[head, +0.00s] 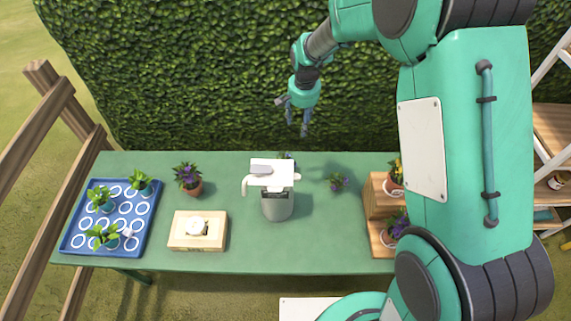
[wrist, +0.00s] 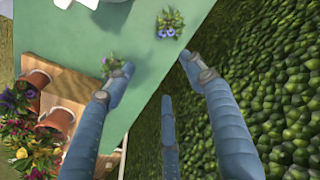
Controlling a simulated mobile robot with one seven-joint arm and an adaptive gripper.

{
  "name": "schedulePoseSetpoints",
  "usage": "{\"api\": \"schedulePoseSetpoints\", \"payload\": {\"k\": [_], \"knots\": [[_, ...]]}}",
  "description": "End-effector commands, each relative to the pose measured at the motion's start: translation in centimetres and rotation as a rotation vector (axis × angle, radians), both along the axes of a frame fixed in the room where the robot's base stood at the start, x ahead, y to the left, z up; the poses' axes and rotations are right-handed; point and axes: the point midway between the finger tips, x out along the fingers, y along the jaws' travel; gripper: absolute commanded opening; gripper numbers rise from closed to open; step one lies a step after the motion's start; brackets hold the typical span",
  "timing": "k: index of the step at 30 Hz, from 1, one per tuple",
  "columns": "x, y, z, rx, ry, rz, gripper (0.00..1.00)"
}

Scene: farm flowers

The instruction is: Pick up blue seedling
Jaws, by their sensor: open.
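The blue seedling (wrist: 171,23), with blue blooms over green leaves, sits on the green table at the top of the wrist view, near the hedge-side edge. In the head view only a sliver of it (head: 288,155) shows behind the grey watering can. My gripper (head: 296,120) hangs above and beyond the table's far edge, in front of the hedge. Its blue fingers (wrist: 157,70) are spread and empty in the wrist view, apart from the seedling. A purple-flowered seedling (head: 338,182) stands to the right; it also shows near one fingertip in the wrist view (wrist: 113,66).
The grey watering can (head: 277,207) stands mid-table. A blue tray (head: 75,242) with several seedlings is at left, near a potted purple flower (head: 188,180) and a wooden box (head: 187,241). A wooden stand (head: 375,210) with potted flowers is at right. The hedge (head: 200,80) rises behind.

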Motion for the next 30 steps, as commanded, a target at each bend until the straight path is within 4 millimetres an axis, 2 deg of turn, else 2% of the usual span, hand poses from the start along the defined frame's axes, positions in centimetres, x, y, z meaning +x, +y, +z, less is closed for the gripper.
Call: {"api": "schedulePoseSetpoints", "payload": {"k": [1,9,15,21,30], "knots": [[0.5,0.7,-1.7,-0.002,0.016,-0.004,0.54],[2.5,3.6,-9.9,-0.012,0.069,-0.045,0.54],[3.0,5.0,-14.3,-0.017,0.093,-0.068,0.54],[3.1,5.5,-16.0,-0.019,0.101,-0.075,0.54],[3.1,5.5,-16.1,-0.02,0.102,-0.076,0.54]]}}
